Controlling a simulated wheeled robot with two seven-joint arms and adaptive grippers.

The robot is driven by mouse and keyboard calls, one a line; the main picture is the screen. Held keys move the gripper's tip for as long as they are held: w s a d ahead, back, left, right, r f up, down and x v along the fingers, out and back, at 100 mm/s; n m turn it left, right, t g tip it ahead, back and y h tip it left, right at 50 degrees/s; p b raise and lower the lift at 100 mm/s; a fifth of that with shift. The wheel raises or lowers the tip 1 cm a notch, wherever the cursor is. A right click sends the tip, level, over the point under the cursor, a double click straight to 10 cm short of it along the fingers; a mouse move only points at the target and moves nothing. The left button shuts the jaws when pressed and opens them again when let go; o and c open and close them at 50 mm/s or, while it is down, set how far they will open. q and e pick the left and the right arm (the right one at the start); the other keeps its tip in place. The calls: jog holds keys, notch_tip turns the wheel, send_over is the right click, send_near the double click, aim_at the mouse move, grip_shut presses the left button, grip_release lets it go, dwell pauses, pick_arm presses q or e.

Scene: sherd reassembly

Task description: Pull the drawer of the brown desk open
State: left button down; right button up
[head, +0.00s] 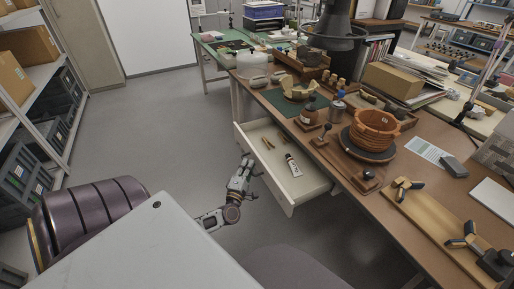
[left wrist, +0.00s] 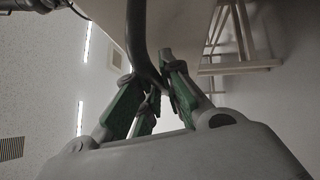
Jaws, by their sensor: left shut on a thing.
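The brown desk (head: 350,160) runs along the right side of the head view. Its white drawer (head: 308,178) stands pulled out from under the desk top, with its inside showing. In it lie a white tube with a dark label (head: 293,165) and small brown sticks (head: 268,143). My left gripper (head: 250,172) is at the drawer's front. In the left wrist view its green-padded fingers (left wrist: 152,88) are closed around a dark curved bar (left wrist: 138,35), which looks like the drawer's handle. My right gripper is not in view.
A terracotta pot (head: 373,130) stands on a round stand on the desk, among bottles and tools. Shelves with boxes (head: 28,95) stand at the left. A grey rounded shape (head: 295,268) is at the bottom. The floor (head: 160,125) left of the drawer is clear.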

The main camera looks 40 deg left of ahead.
pick_arm(q)
jog(key=s+a+p, duration=0.2)
jog(key=s, duration=0.4)
jog(key=shift+s+a+f, duration=0.15)
jog(key=shift+s+a, duration=0.05)
jog(key=shift+s, duration=0.05)
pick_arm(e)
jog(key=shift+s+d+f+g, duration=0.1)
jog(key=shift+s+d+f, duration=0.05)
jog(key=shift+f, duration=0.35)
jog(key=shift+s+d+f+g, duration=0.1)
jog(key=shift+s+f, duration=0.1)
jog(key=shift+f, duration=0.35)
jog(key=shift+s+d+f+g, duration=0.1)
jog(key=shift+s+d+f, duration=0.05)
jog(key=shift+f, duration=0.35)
pick_arm(q)
jog(key=c, duration=1.8)
grip_release()
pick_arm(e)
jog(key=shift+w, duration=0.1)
pick_arm(q)
jog(key=shift+s, duration=0.1)
jog(key=shift+v, duration=5.85)
